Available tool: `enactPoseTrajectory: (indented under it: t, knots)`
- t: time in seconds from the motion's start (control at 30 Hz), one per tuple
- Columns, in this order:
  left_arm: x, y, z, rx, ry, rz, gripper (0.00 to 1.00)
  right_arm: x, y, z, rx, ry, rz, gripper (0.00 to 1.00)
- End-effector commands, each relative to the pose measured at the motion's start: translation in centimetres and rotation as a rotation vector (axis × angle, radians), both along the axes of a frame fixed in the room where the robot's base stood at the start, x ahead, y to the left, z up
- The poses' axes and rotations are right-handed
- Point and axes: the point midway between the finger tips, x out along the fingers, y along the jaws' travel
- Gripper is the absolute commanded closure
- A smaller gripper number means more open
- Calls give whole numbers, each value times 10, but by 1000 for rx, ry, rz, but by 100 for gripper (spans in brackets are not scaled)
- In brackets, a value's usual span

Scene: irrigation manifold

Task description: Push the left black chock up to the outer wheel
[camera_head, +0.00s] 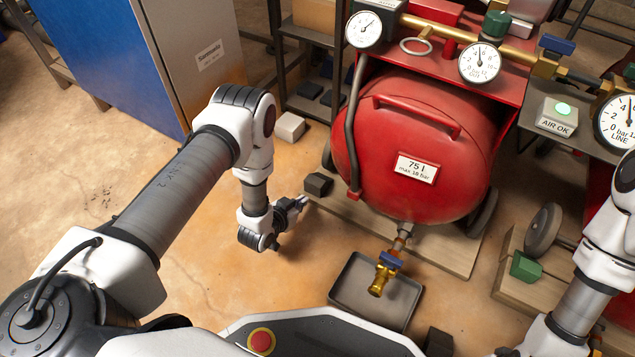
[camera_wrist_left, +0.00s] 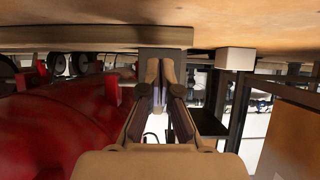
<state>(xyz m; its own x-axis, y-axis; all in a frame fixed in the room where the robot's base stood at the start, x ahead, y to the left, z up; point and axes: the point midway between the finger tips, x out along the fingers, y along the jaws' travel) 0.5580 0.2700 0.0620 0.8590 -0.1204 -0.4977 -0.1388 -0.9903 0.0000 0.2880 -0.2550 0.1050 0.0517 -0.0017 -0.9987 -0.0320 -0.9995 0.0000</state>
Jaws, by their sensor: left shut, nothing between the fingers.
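The left black chock (camera_head: 318,184) is a small dark block on the wooden board by the red tank's left side. The outer wheel (camera_head: 327,157) is just behind it, mostly hidden by the tank. I cannot tell whether chock and wheel touch. My left gripper (camera_head: 303,201) is shut and empty, low beside the board, with its fingertips at the chock's near side. In the upside-down left wrist view, the closed fingers (camera_wrist_left: 160,70) point at the chock's dark face (camera_wrist_left: 184,62); contact is unclear. My right gripper is out of view.
The red tank (camera_head: 420,140) stands right of the chock. A metal drip tray (camera_head: 345,291) lies in front under a brass valve (camera_head: 383,273). A pale block (camera_head: 290,127) sits behind on the floor. Open floor lies left of my left gripper.

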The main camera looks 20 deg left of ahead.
Motion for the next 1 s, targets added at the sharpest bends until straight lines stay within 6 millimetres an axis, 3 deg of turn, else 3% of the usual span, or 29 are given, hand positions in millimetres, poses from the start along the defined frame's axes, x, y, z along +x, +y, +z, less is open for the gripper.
enactPoseTrajectory:
  t: [0.4,1.0]
  knots:
    - [1,0,0,0,0,0,100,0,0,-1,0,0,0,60]
    - [19,-3,0,0,-1,0,100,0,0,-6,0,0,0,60]
